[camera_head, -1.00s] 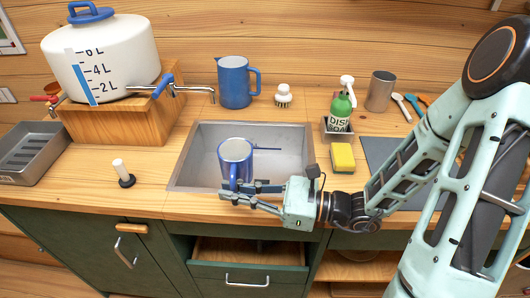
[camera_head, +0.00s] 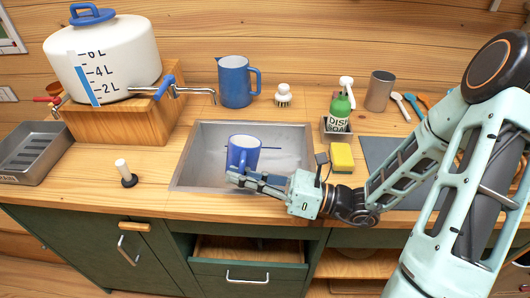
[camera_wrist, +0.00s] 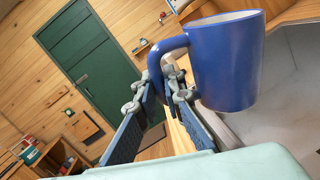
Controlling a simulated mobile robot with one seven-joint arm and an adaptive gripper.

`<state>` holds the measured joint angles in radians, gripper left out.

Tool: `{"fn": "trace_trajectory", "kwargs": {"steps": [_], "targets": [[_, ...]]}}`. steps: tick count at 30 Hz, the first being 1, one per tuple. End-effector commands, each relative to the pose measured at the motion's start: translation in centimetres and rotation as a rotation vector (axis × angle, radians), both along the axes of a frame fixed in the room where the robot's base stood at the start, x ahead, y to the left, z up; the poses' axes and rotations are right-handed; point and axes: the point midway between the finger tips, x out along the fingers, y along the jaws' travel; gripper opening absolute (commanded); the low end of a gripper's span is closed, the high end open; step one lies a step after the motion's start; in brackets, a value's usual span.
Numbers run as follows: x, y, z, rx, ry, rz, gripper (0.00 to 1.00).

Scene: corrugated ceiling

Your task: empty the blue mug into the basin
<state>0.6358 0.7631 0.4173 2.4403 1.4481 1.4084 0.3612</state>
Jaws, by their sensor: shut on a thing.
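The blue mug (camera_head: 243,152) is over the basin (camera_head: 186,168), near its front edge, and looks tilted in the head view. Its pale rim shows at the top; its contents cannot be made out. My gripper (camera_head: 238,178) is at the mug's front and is shut on its handle. In the wrist view, my gripper's fingers (camera_wrist: 168,88) close around the handle of the mug (camera_wrist: 228,65), and the mug's body is to the right of them. No stream from the mug is visible.
A blue pitcher (camera_head: 235,82), a brush (camera_head: 283,95) and a green soap bottle (camera_head: 339,110) stand behind the basin. A yellow sponge (camera_head: 342,157) lies at its right. A white tank (camera_head: 105,58) with a tap stands at the left. An open drawer (camera_head: 250,250) is below.

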Motion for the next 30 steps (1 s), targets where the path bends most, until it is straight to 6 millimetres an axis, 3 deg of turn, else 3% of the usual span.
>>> {"fn": "trace_trajectory", "kwargs": {"steps": [8,17,30], "targets": [[1.2,-0.7,0.2,0.07,0.118,0.001,0.0],[2.8,-1.5,2.3,0.143,0.248,0.002,0.0],[3.5,-1.9,2.2,0.206,0.36,0.003,0.0]]}}
